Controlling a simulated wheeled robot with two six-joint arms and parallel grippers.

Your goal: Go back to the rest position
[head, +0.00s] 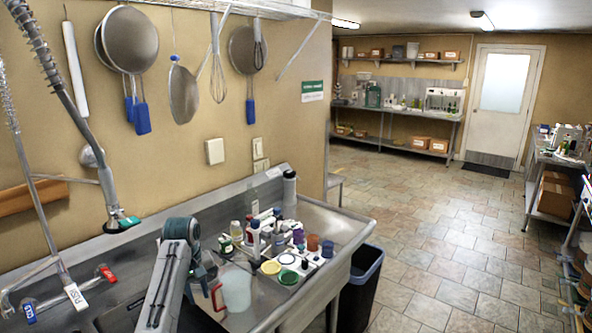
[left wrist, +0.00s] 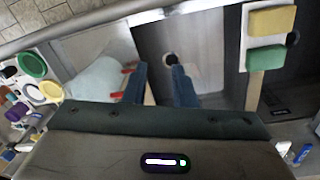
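My left gripper (head: 208,274) is over the sink counter in the head view. In the left wrist view its two blue fingers (left wrist: 160,88) stand apart, with nothing seen between them. A translucent jug (head: 237,290) with a red handle (head: 217,297) stands just right of the gripper. In the left wrist view the jug (left wrist: 92,76) lies left of the fingers. Its red handle (left wrist: 117,95) shows close beside the left finger; I cannot tell whether they touch. My right gripper is in neither view.
A tray area with bottles, a yellow lid (head: 271,267) and a green lid (head: 288,277) lies right of the jug. A yellow sponge (left wrist: 272,21) and a green sponge (left wrist: 266,58) show in the left wrist view. A dark bin (head: 362,290) stands beside the counter; open floor lies beyond.

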